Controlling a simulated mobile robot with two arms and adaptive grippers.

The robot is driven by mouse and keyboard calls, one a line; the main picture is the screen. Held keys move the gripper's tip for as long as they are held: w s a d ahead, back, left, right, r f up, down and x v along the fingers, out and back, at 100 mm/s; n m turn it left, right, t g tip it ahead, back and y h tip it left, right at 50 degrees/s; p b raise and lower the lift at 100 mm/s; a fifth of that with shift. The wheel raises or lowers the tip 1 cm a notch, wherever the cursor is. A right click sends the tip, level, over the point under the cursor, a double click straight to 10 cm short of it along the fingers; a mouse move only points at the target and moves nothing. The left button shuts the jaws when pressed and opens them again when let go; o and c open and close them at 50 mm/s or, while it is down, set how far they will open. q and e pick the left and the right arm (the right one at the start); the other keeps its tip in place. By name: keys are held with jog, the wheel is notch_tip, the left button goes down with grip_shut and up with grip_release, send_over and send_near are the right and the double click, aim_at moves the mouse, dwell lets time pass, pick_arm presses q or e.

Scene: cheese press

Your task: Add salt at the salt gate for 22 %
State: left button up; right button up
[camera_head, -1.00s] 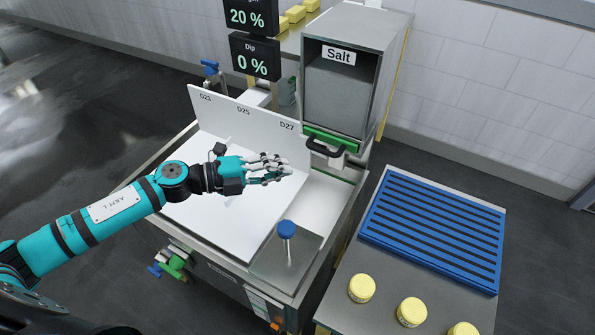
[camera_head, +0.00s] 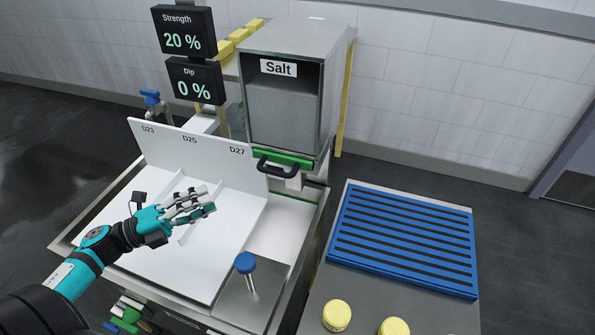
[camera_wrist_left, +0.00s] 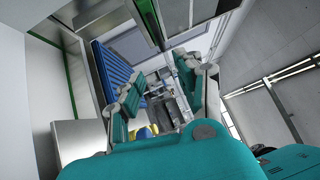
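The grey salt box (camera_head: 285,110), labelled "Salt", stands behind the right part of the white-lined basin (camera_head: 135,240). At its lower front is the salt gate, a green strip (camera_head: 300,160) with a black handle (camera_head: 276,166). The strength display (camera_head: 184,32) reads 20 %. The dip display (camera_head: 195,80) reads 0 %. My left gripper (camera_head: 205,202) is open and empty above the basin, left of and nearer than the handle, apart from it. Its spread fingers also show in the left wrist view (camera_wrist_left: 165,92). My right gripper is not in view.
A blue-knobbed rod (camera_head: 247,264) stands on a metal plate at the basin's near right. A blue slatted rack (camera_head: 400,235) lies on the right table, with yellow-topped tubs (camera_head: 337,314) in front. A white panel (camera_head: 190,150) marked D23, D25, D27 runs along the basin's back.

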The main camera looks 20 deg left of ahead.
aim_at(275, 171)
pick_arm(q)
jog(key=p+x, duration=0.3)
jog(key=x, duration=1.4)
jog(key=shift+d+r+p, duration=0.1)
jog(key=shift+p, duration=0.25)
grip_shut()
